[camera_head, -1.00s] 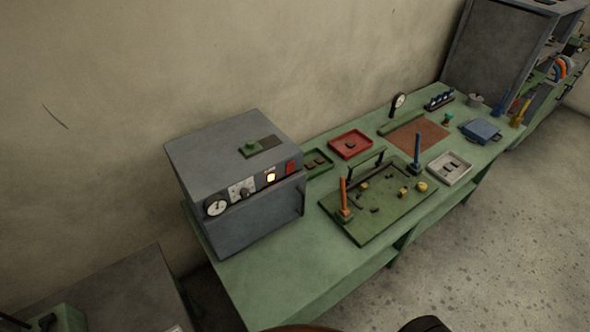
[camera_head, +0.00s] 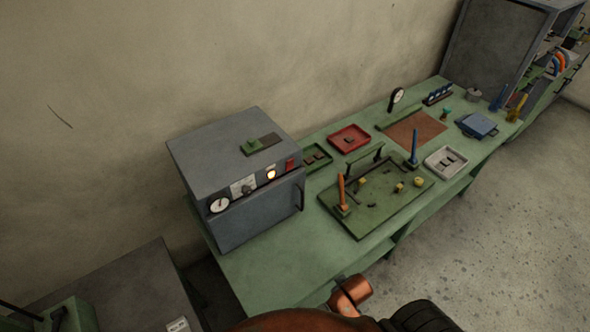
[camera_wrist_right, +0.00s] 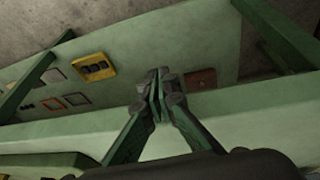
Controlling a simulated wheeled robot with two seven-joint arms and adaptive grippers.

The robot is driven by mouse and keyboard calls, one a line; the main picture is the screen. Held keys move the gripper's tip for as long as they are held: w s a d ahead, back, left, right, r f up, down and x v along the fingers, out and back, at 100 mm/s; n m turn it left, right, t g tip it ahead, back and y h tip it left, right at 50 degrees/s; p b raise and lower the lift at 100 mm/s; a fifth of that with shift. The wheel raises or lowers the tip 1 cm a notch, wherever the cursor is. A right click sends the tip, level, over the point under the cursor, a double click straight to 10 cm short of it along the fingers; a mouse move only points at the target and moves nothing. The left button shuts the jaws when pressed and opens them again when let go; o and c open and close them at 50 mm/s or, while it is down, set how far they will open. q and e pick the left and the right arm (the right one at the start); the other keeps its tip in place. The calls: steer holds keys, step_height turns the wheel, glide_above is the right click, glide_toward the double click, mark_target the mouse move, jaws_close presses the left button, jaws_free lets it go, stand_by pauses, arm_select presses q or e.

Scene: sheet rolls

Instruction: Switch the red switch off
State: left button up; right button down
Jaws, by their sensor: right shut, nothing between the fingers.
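A small red piece (camera_head: 290,164), which looks like the red switch, sits at the right end of the front panel of the grey box (camera_head: 228,158). Its on or off position is too small to tell. A lit yellow lamp (camera_head: 271,175) glows to its left. In the right wrist view my right gripper (camera_wrist_right: 160,82) is shut and empty, with its fingertips over a pale green surface (camera_wrist_right: 215,45). A brown-red square (camera_wrist_right: 201,79) lies just right of the fingertips there; I cannot tell whether it is the switch. My left gripper is not in view.
The green bench (camera_head: 262,274) holds a green board (camera_head: 378,217) with an orange and a blue upright handle, a red tray (camera_head: 349,139) and a white tray (camera_head: 446,161). The bench's near left part is bare.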

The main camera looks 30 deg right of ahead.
mark_target(291, 162)
steer(key=shift+t+h, duration=0.4)
steer(key=shift+t, duration=0.3)
steer(key=r, duration=0.2)
steer(key=w+d+r, duration=0.1)
steer(key=r, duration=0.1)
steer(key=w+d+r, duration=0.1)
steer(key=r, duration=0.1)
steer(key=shift+w+d+r, duration=0.1)
steer(key=shift+d+r, duration=0.1)
steer(key=shift+d, duration=0.05)
steer(key=w+d+r+n+t+h, duration=0.2)
steer(key=w+d+r+t, duration=0.25)
steer(key=w+r, duration=0.2)
steer(key=w+d+r+n+t+h, duration=0.2)
steer(key=w+d+r+t, duration=0.1)
steer(key=w+d+r, duration=0.4)
steer(key=w+a+r+n+t+y+p, duration=0.1)
steer(key=w+a+r+n+t+y, duration=0.3)
steer(key=a+r+n+t+y, duration=0.3)
steer(key=a+r+n, duration=0.4)
steer(key=r+n, duration=0.2)
steer(key=n, duration=0.1)
steer(key=shift+a+r+n+y, duration=0.15)
steer(key=shift+r+n+y, duration=0.05)
steer(key=shift+n+y, duration=0.1)
steer(key=shift+w, duration=0.15)
